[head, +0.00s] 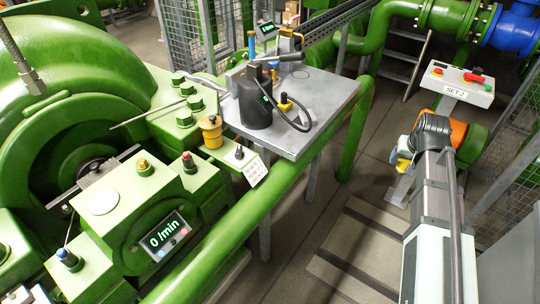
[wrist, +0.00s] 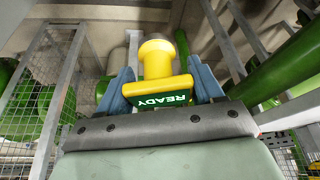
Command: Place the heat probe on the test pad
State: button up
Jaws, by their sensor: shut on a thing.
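My gripper (wrist: 160,88) is shut on a yellow device with a round yellow top and a dark green face reading READY, which I take to be the heat probe (wrist: 158,62). The grey-blue fingers press it from both sides. In the head view the yellow probe (head: 403,164) shows small and partly hidden at my gripper, in the air right of the steel table. A pale round disc (head: 103,201) lies on top of the green machine housing at left, far from my gripper; it may be the test pad, but I cannot be sure.
The steel table (head: 325,95) carries a black cylinder (head: 255,107), a cable and small tools. Green machinery with a display reading 0 /min (head: 168,236) fills the left. A control box marked SET 2 (head: 457,85) stands at right. Open floor lies between table and arm.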

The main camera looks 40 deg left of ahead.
jog(key=s+a+r+n, duration=0.1)
jog(key=s+a+r, duration=0.2)
jog(key=a, duration=0.6)
jog(key=s+a+r+n+y, duration=0.1)
jog(key=s+a+r+n, duration=0.1)
jog(key=s+a, duration=0.5)
jog(key=s+a+r+n+y, duration=0.1)
jog(key=s+a+r, duration=0.4)
jog(key=a, duration=0.7)
jog(key=shift+s+a+r+n+g, duration=0.1)
jog(key=shift+s+a+n+g, duration=0.25)
jog(key=shift+n, duration=0.35)
jog(key=s+a+r+n+g, duration=0.1)
jog(key=s+a+r+n, duration=0.1)
jog(key=s+a+r, duration=0.5)
jog(key=s+a+n+y, duration=0.15)
jog(key=s+a, duration=0.35)
jog(key=s, duration=0.7)
jog(key=s+a+r+n+g, duration=0.15)
jog(key=s+a+r, duration=0.3)
jog(key=s, duration=0.45)
jog(key=s+a+r+n+g, duration=0.1)
jog(key=s+r+n, duration=0.15)
jog(key=s, duration=0.85)
jog(key=s+a+r+n, duration=0.2)
jog(key=s+r, duration=0.2)
jog(key=s, duration=0.6)
jog(key=shift+s+f, duration=0.2)
jog(key=shift+f, duration=4.85)
jog(key=shift+f, duration=0.15)
